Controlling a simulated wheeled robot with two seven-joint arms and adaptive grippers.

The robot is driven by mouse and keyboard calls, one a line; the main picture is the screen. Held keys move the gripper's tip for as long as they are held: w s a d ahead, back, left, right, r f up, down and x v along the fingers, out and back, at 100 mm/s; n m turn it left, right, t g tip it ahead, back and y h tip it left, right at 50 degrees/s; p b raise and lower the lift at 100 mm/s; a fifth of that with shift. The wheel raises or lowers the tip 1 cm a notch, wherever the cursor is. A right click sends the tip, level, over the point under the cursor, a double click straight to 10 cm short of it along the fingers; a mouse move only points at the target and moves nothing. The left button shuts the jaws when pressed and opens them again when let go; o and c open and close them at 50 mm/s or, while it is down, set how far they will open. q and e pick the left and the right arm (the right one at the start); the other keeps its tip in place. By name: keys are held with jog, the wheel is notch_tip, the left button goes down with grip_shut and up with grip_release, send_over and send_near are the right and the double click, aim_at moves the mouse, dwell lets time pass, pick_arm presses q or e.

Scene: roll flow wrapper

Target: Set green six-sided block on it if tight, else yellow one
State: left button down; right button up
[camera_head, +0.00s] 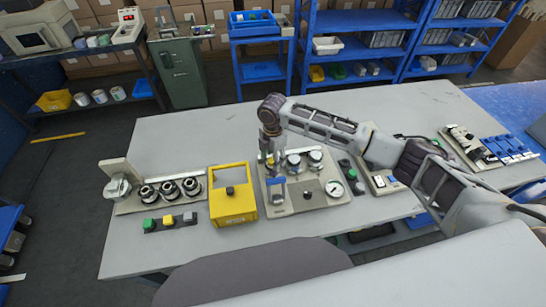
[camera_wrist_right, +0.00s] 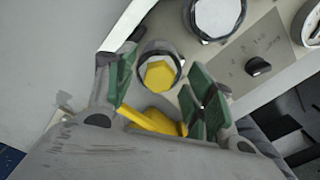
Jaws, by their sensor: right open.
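My right gripper (camera_head: 268,154) is over the back left of a light panel (camera_head: 310,208) in the middle of the table. In the right wrist view the gripper (camera_wrist_right: 161,86) is open, its green-padded fingers apart. A yellow six-sided piece (camera_wrist_right: 159,75) shows between them, on a round dark-rimmed fitting on the panel. Another yellow part (camera_wrist_right: 155,121) lies nearer the palm; its shape is partly hidden. In the head view a green block (camera_head: 150,224) and a yellow block (camera_head: 169,220) stand on a dark strip at the front left; their sides are too small to count. My left gripper is not in view.
The panel carries round fittings (camera_head: 315,158), a dial gauge (camera_head: 335,188) and a blue part (camera_head: 277,188). A yellow frame (camera_head: 233,207) stands left of it. Further left is a board with several dark rollers (camera_head: 170,190). The back left of the table (camera_head: 200,125) is clear.

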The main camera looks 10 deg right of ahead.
notch_tip(320, 180, up, 12)
dwell(1.0)
dwell(0.6)
